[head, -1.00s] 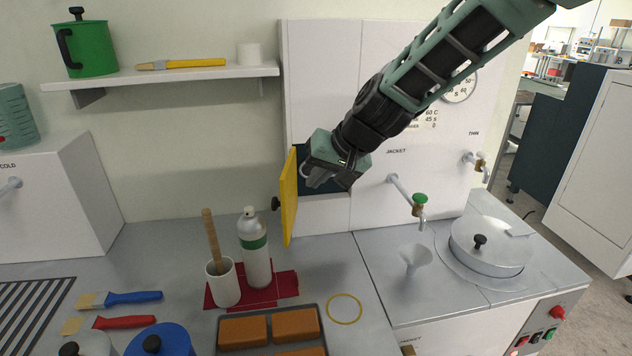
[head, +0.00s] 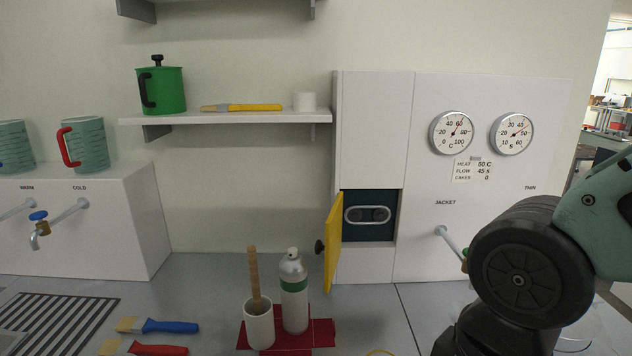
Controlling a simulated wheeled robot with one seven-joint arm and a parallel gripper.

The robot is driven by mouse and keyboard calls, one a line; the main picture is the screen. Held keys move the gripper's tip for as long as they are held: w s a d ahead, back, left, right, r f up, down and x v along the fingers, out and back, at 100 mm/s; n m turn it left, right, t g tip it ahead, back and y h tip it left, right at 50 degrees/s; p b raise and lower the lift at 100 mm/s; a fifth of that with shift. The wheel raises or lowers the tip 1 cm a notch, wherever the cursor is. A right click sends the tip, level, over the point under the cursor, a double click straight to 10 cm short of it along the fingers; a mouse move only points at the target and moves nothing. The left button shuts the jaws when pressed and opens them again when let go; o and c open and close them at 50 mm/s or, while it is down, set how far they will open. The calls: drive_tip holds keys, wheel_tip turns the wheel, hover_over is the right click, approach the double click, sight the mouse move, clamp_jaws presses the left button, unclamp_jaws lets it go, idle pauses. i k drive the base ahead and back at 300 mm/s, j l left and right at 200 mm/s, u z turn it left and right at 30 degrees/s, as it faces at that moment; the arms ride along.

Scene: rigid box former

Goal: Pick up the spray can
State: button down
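The spray can (head: 294,305) is a white and silver cylinder with a green band and a pale nozzle. It stands upright on a red mat (head: 325,334) on the grey worktop. A white cup (head: 259,327) with a wooden stick in it stands close by on its left, slightly nearer to me. My arm fills the lower right of the head view. My gripper is out of the picture, so its fingers and whether they hold anything are hidden.
A yellow door (head: 333,245) stands open just behind and right of the can, beside a dark recess (head: 370,230). Blue (head: 168,326) and red (head: 160,350) handled brushes lie to the left. A shelf (head: 230,117) hangs above. Bare worktop lies behind the can.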

sight(294, 271)
drive_tip(key=j+z, duration=0.25)
drive_tip(key=j, duration=0.7)
drive_tip(key=j+z, duration=0.25)
drive_tip(key=j, duration=0.65)
